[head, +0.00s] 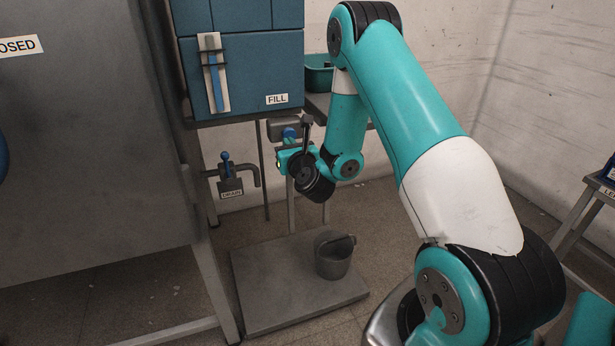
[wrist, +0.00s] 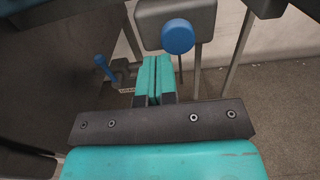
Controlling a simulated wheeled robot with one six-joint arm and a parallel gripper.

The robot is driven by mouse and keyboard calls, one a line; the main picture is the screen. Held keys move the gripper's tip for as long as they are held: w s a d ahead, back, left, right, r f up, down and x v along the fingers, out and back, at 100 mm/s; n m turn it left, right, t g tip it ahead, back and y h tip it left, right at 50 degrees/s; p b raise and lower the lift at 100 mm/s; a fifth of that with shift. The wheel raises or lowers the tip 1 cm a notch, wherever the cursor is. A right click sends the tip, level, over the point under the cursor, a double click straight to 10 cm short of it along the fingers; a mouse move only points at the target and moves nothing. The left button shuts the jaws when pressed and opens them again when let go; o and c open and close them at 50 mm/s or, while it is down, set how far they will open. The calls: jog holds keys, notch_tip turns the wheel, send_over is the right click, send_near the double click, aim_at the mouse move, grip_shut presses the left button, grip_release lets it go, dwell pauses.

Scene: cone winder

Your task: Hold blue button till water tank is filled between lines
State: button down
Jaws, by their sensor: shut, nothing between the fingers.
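The blue water tank (head: 250,70) hangs at the upper left in the head view. Its sight gauge (head: 214,72) shows a blue column reaching most of the way up; the marking lines are too small to tell clearly. The round blue button (wrist: 178,36) is on a grey box in the wrist view; in the head view it is partly hidden (head: 289,133) below the FILL label (head: 277,99). My gripper (wrist: 154,62) is shut and empty, its tips below and a little left of the button in the wrist view. It appears apart from the button. It also shows in the head view (head: 281,160).
A drain valve with a blue handle (head: 227,167) sits left of my gripper. A grey bucket (head: 333,256) stands on a low metal platform (head: 265,303). A large grey cabinet (head: 85,150) fills the left side. A teal bin (head: 318,78) stands behind my arm.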

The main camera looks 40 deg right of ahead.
jog(key=b+v, duration=0.1)
jog(key=v, duration=0.9)
jog(key=shift+b, duration=0.4)
jog(key=shift+d+f, duration=0.1)
jog(key=shift+f, duration=0.05)
